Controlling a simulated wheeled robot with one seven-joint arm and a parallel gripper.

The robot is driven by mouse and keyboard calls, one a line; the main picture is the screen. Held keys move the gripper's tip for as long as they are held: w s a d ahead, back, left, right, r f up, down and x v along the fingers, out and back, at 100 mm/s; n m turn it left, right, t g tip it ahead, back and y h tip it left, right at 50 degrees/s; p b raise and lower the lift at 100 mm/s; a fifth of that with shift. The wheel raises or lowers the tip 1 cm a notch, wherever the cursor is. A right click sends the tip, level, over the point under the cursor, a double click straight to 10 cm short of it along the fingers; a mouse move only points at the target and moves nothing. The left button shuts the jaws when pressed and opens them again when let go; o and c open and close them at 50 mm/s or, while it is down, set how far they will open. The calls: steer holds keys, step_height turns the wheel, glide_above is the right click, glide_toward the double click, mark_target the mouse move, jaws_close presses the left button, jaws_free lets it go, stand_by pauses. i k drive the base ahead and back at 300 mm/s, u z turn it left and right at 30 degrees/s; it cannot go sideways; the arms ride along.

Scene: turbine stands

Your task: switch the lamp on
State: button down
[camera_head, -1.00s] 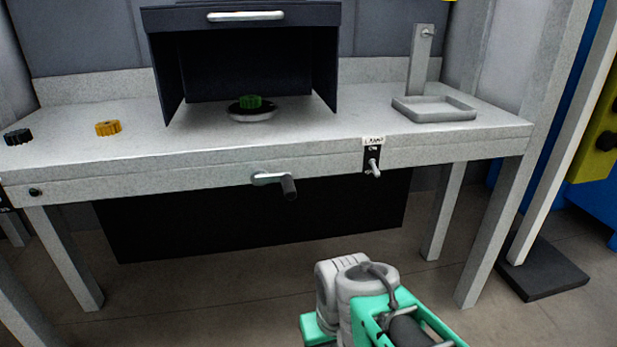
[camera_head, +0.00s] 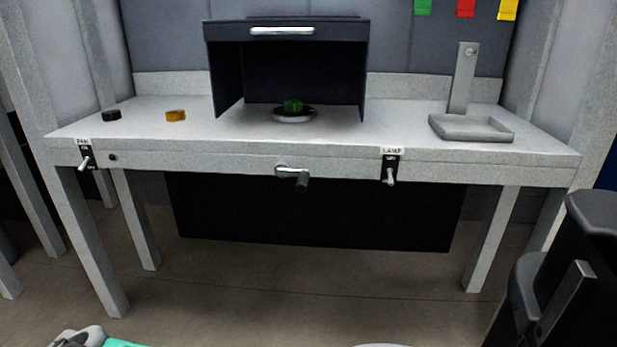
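The lamp switch (camera_head: 391,176) is a small silver toggle lever on a black plate on the bench's front edge, right of centre. Its label reads LAMP, and the lever hangs downward. No lit lamp can be made out. Dark grey parts with a flat metal piece, which look like my gripper (camera_head: 562,303), show close to the camera at the lower right. They are apart from the switch in the picture, to its right and lower. The fingertips are not clear, so I cannot tell whether it is open or shut.
A second labelled switch (camera_head: 86,162), seemingly FAN, is at the bench's left end. A crank handle (camera_head: 294,177) juts out left of the lamp switch. A dark hood (camera_head: 286,32) covers a green knob (camera_head: 292,105). A grey tray (camera_head: 470,128) stands right.

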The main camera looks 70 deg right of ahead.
mark_target(391, 179)
steer(key=u, duration=0.3)
steer(key=k, duration=0.3)
steer(key=z, duration=1.35)
